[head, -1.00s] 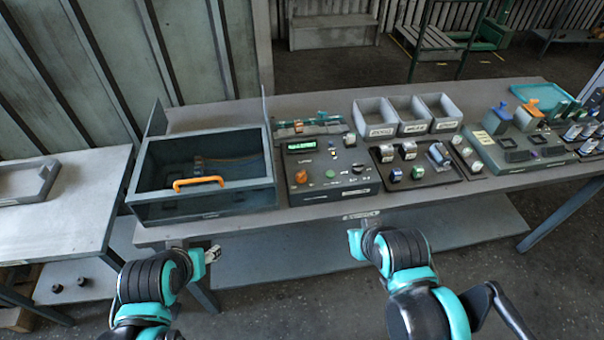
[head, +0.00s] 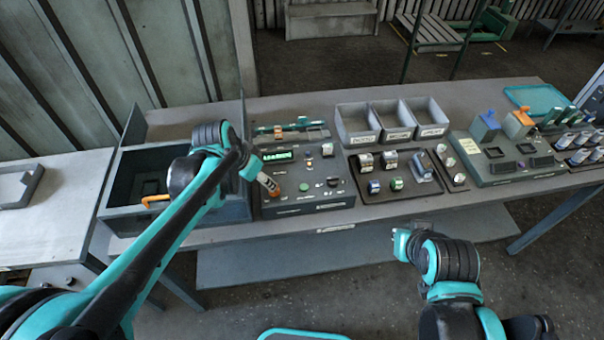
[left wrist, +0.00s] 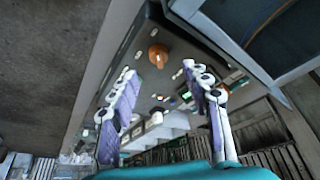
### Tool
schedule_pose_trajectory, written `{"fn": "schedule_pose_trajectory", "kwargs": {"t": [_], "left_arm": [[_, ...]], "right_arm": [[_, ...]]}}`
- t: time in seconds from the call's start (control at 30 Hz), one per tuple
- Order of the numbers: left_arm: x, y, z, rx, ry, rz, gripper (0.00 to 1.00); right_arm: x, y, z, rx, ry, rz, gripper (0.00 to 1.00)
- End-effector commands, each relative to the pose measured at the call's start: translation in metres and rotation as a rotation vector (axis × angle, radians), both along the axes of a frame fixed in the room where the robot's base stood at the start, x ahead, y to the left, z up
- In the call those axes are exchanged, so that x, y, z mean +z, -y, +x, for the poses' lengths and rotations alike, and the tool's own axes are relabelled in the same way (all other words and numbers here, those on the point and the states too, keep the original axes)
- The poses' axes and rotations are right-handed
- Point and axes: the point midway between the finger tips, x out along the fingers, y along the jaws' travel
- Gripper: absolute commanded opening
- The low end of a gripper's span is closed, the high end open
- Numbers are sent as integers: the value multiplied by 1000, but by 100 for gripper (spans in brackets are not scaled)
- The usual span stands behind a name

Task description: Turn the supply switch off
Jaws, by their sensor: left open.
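The grey control panel (head: 318,193) stands on the bench just right of the open box. It carries an orange rotary knob, a green button (head: 304,187), a dark knob (head: 333,182) and a small green display (head: 277,156). Labels are too small to read, so I cannot tell which control is the supply switch. My left gripper (head: 270,186) is over the panel's left side and largely covers the orange knob there. In the left wrist view its open fingers (left wrist: 160,72) point toward the orange knob (left wrist: 158,54), with nothing between them. My right gripper (head: 401,240) is in front of the bench.
The open grey box (head: 225,207) with an orange handle (head: 155,200) stands left of the panel, under my left arm. Grey bins (head: 358,137) and a tray of small parts (head: 402,199) are to the right. The bench front strip is mostly clear.

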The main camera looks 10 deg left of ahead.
Motion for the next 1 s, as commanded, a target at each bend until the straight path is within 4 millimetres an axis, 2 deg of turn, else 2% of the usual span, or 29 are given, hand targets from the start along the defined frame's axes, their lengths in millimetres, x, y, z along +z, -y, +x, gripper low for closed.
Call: {"fn": "schedule_pose_trajectory", "kwargs": {"t": [0.17, 0.4, 0.6, 0.93, 0.97, 1.0], "left_arm": [[-13, 2, 9, -22, -5, -1, 48], [-50, 9, 21, -20, -5, -1, 48], [-71, 14, 29, -20, -5, -1, 48], [-74, 15, 31, -19, -5, -1, 48], [-74, 15, 31, -19, -5, -1, 45], [-74, 14, 31, -19, -5, -1, 35]], "right_arm": [[-4, 0, 0, 0, 0, 0, 0], [-19, 0, 0, 0, 0, 0, 0], [-26, 0, 0, 0, 0, 0, 0], [-26, 0, 0, 0, 0, 0, 0], [-26, 0, 0, 0, 0, 0, 0], [-26, 0, 0, 0, 0, 0, 0]]}}
